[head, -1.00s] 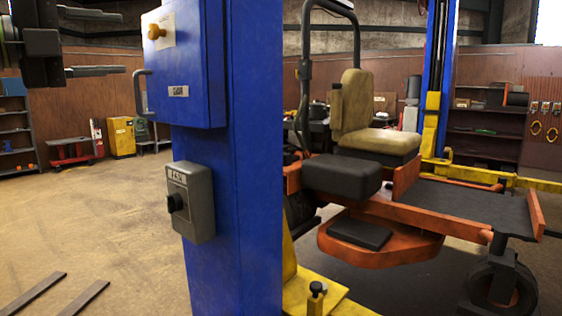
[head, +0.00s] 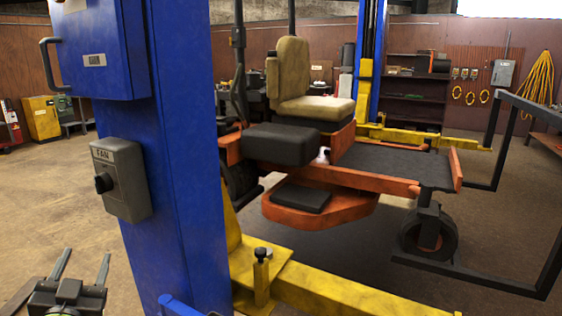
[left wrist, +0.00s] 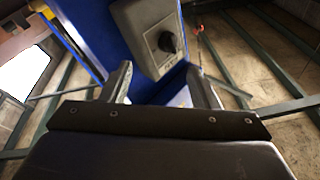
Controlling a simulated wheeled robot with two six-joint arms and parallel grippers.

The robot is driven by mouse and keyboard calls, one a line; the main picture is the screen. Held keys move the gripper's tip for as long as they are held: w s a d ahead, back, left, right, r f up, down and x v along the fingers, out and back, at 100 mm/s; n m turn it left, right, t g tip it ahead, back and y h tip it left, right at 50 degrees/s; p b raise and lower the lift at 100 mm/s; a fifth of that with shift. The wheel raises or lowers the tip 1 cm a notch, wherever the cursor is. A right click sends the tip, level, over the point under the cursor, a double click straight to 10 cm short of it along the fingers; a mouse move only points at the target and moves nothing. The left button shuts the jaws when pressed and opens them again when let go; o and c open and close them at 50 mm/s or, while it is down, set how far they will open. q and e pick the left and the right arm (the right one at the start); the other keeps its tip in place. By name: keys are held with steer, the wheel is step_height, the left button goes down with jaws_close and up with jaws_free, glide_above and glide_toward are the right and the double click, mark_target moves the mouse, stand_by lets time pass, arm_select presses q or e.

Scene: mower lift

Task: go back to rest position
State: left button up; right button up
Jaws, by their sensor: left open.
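My left gripper (head: 83,268) is at the lower left of the head view, with its two fingers apart and nothing between them. It is below and to the left of the grey FAN switch box (head: 121,180) on the blue lift post (head: 185,150), apart from it. In the left wrist view the open fingers (left wrist: 160,84) point toward the post, and the grey switch box (left wrist: 148,35) with its black knob shows beyond them. My right gripper is not in view.
A blue control box (head: 100,50) with a handle is on the post above the switch. An orange mower (head: 320,210) with a tan seat stands to the right by yellow lift arms (head: 350,295). A dark metal frame (head: 497,150) stands at far right. Open floor (head: 50,215) lies left.

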arm_select(q)
steer(key=s+f+n+g+y, duration=0.15)
steer(key=s+f+g, duration=0.45)
steer(key=f, duration=0.7)
steer(key=s+d+f+g+h, duration=0.1)
steer(key=s+d+f+g, duration=0.1)
steer(key=s+f+g, duration=0.35)
steer(key=s+d+f+g+h, duration=0.25)
steer(key=s+f, duration=0.35)
steer(key=s, duration=0.4)
steer(key=s+d+f+g+h, duration=0.1)
steer(key=s+d+f+g, duration=0.2)
steer(key=s+f, duration=0.4)
step_height(320, 180, down, 24)
steer(key=s+a+g, duration=0.1)
steer(key=a, duration=0.1)
steer(key=s+d+f+g, duration=0.1)
steer(key=s+f, duration=1.4)
steer(key=shift+d+n, duration=0.2)
steer(key=shift+n, duration=0.25)
